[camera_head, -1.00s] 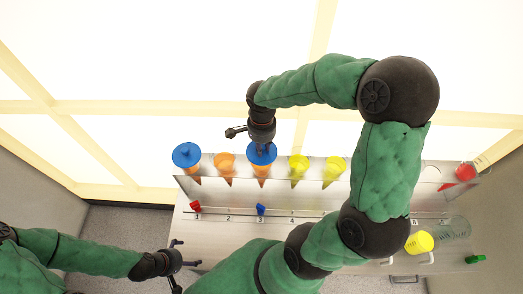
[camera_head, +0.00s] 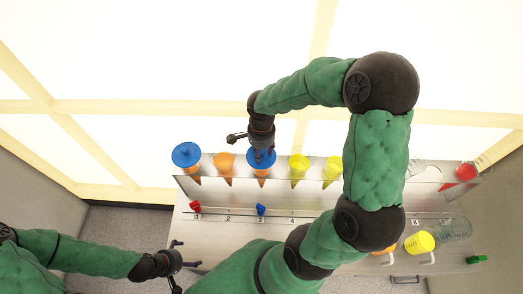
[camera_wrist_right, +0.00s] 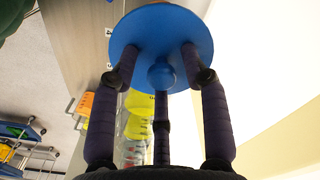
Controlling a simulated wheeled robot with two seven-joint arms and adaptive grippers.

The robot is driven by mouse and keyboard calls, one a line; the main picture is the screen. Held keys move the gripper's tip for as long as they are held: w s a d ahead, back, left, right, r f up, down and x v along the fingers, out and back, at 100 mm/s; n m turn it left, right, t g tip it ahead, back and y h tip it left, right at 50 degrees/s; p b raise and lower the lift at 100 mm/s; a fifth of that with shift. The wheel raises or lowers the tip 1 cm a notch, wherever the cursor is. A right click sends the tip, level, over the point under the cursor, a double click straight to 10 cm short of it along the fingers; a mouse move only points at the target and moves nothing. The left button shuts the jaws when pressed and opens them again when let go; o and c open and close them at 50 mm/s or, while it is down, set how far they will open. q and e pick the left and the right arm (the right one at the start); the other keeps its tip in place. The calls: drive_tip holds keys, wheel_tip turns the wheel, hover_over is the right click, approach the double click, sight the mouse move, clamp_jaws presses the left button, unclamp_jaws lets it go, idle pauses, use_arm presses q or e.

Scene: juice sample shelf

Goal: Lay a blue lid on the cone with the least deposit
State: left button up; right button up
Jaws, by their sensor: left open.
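Several cones stand in a row on the rack. An orange cone (camera_head: 194,173) at the left end wears a blue lid (camera_head: 187,155). The orange cone (camera_head: 226,166) beside it is uncovered. A third orange cone (camera_head: 261,172) has another blue lid (camera_head: 261,160) at its mouth. My right gripper (camera_head: 262,151) is above that lid. In the right wrist view, its fingers straddle the lid's knob (camera_wrist_right: 161,74) with small gaps at both sides. Two yellow cones (camera_head: 299,165) (camera_head: 333,168) stand uncovered to the right. My left gripper (camera_head: 183,254) is open and empty. Deposit levels are too small to judge.
A red clip (camera_head: 195,207) and a blue clip (camera_head: 260,209) sit on the numbered rail. A yellow beaker (camera_head: 419,242), clear glassware (camera_head: 455,229) and a green item (camera_head: 475,259) are at the right. My right arm hides part of the rack.

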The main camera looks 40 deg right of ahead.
sight(262, 151)
drive_tip(key=shift+r+p, duration=0.3)
drive_tip(key=shift+r, duration=0.25)
wheel_tip(262, 151, up, 11)
drive_tip(key=shift+r+p, duration=0.15)
drive_tip(key=shift+p, duration=0.25)
idle(0.4)
